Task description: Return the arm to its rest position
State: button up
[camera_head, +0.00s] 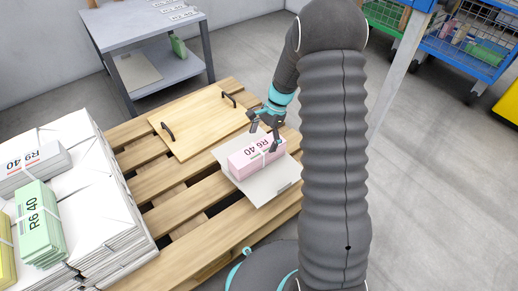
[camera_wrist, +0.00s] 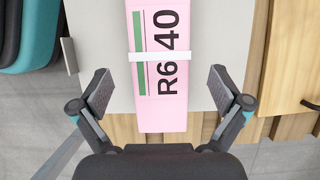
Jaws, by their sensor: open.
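My gripper (camera_head: 268,128) is low over the pallet, beside and above a pink bundle (camera_head: 255,158) marked "R6 40". In the wrist view my gripper (camera_wrist: 160,92) is open, with one finger on each side of the pink bundle (camera_wrist: 158,110) and a gap to both sides. The bundle has a white strap and a green stripe. It lies on a pale grey sheet (camera_head: 268,187) on the wooden pallet (camera_head: 180,181). My arm bends down to the gripper from the upper middle of the head view. Part of the bundle is hidden behind the gripper.
A wooden board with two dark handles (camera_head: 198,122) lies on the pallet beside the bundle. White paper stacks (camera_head: 95,195) with a green bundle (camera_head: 40,222) stand at left. A grey table (camera_head: 140,32) stands behind. Blue wire carts (camera_head: 462,52) are at upper right; floor at right is clear.

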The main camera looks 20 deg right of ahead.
jog(key=v, duration=0.6)
jog(key=shift+w+d+r, duration=0.1)
jog(key=shift+d+r, duration=0.05)
jog(key=shift+r, duration=0.05)
jog(key=shift+d+n, duration=0.15)
jog(key=shift+n, duration=0.35)
jog(key=s, duration=0.1)
jog(key=s+f+n, duration=0.1)
jog(key=s+n, duration=0.1)
jog(key=shift+s+d+f+g+h, duration=0.1)
jog(key=shift+d+f+g+h, duration=0.15)
jog(key=shift+f+g+h, duration=0.1)
jog(key=s+a+r+n+t+h+p, duration=0.1)
jog(key=s+a+r+n+t+p, duration=0.1)
jog(key=s+r, duration=1)
jog(key=s+a+r+n+t+h+p, duration=0.2)
jog(key=s+r+n+t+p, duration=0.3)
jog(key=s+r, duration=0.8)
notch_tip(320, 180, up, 5)
jog(key=n, duration=0.3)
jog(key=shift+a+t, duration=0.35)
